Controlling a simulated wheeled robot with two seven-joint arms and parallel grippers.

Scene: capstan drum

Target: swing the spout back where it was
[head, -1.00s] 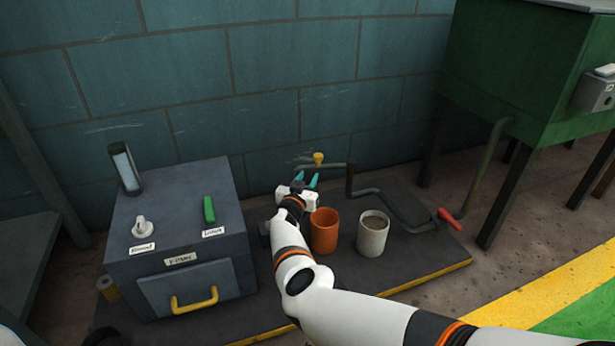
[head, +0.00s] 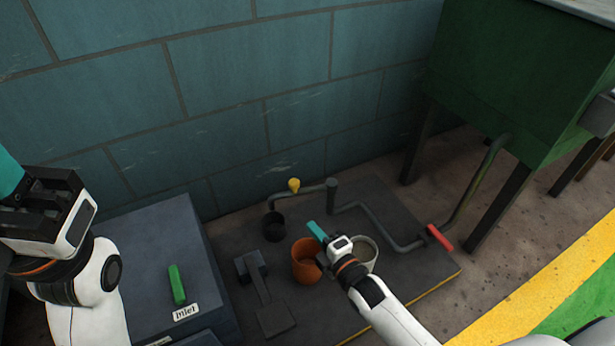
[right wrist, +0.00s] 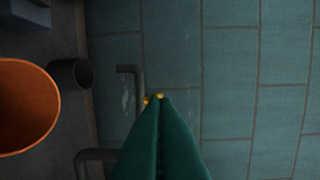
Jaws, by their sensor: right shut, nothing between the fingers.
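The spout (head: 305,189) is a thin grey pipe arm reaching left from an upright post, with a yellow knob (head: 294,185) on top. Its bent-down end is above or close to a small dark cup (head: 274,226). My right gripper (head: 311,225) is shut and empty, in front of the spout and apart from it, above the orange pot's back edge. In the right wrist view its closed teal fingers (right wrist: 160,100) partly cover the yellow knob (right wrist: 147,100); the spout (right wrist: 137,85) shows just left of them. My left gripper (head: 8,175) is at the left edge, its fingers cut off.
An orange pot (head: 304,262) and a pale cup (head: 370,254) stand on the dark base, the cup partly behind my right arm. A red handle (head: 439,238) is on the pipe at right. A grey box (head: 150,245) with a green lever (head: 177,284) stands left.

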